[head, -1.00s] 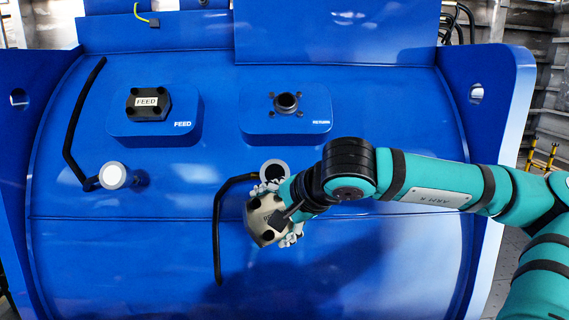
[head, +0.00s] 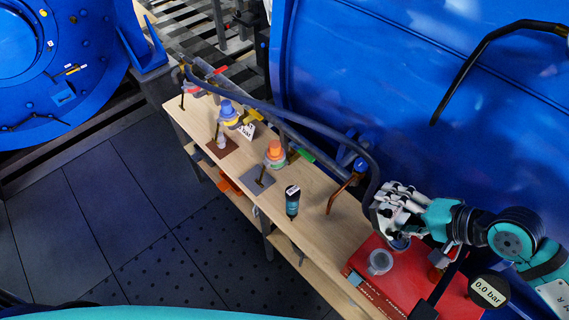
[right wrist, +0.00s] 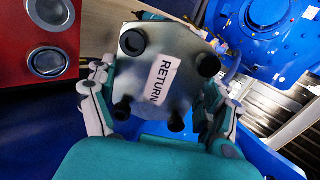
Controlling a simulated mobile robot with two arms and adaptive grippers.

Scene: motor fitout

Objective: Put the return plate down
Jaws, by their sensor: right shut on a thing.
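The return plate (right wrist: 160,70) shows in the right wrist view. It is a grey metal plate with black bolt heads and a white RETURN label. My right gripper (right wrist: 160,98) is shut on it, with fingers on both sides. In the head view my right gripper (head: 393,212) is beside the right end of the wooden bench, near the red box. The plate is hidden or too hard to tell there. My left gripper is not in view.
The wooden bench (head: 335,238) holds a red box (head: 388,290), a dark bottle (head: 292,200), an orange-topped item (head: 275,152) and a blue-topped item (head: 228,110). A dark hose (head: 320,124) crosses the bench's back. Small bare stretches lie between items. The blue machine (head: 350,60) stands behind.

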